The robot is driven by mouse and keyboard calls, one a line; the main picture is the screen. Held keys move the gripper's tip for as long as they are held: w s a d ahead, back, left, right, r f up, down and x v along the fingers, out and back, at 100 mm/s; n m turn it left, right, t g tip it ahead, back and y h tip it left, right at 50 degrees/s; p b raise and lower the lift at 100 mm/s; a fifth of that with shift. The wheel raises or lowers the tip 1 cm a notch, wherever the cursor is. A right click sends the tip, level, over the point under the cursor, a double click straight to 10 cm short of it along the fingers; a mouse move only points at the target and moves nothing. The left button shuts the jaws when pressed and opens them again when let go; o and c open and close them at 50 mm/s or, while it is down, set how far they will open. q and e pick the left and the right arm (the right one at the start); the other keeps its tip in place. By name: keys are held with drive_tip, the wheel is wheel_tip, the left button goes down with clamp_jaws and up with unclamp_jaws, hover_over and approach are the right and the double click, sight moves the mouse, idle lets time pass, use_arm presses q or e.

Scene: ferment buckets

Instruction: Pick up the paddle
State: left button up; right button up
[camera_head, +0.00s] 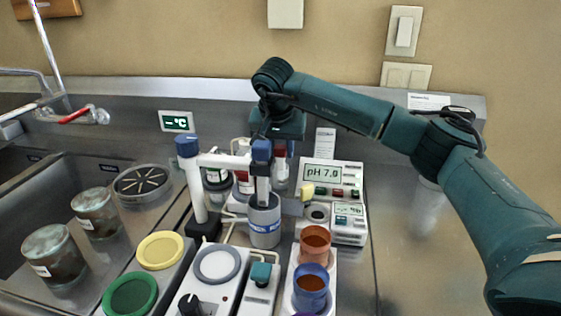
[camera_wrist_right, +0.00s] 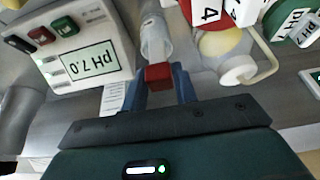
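My right gripper (camera_wrist_right: 159,80) points down behind the white stand in the head view. In the right wrist view its two fingers lie close against both sides of a red block (camera_wrist_right: 158,73), which I take to be the paddle's handle. A clear tube-like body (camera_wrist_right: 155,38) shows just beyond the red block. In the head view the red piece (camera_head: 281,150) shows above a pale, clear body (camera_head: 281,172). The paddle's lower part is hidden or too unclear to tell. My left gripper is not in view.
A white stand with blue caps (camera_head: 225,160) rises in front of the gripper, over a grey cylinder (camera_head: 264,228). A pH meter (camera_head: 325,174) stands to the right. Orange (camera_head: 314,240) and blue (camera_head: 310,285) cups stand in front. The counter at the right (camera_head: 410,270) is clear.

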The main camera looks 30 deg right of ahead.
drive_tip(key=c, duration=0.5)
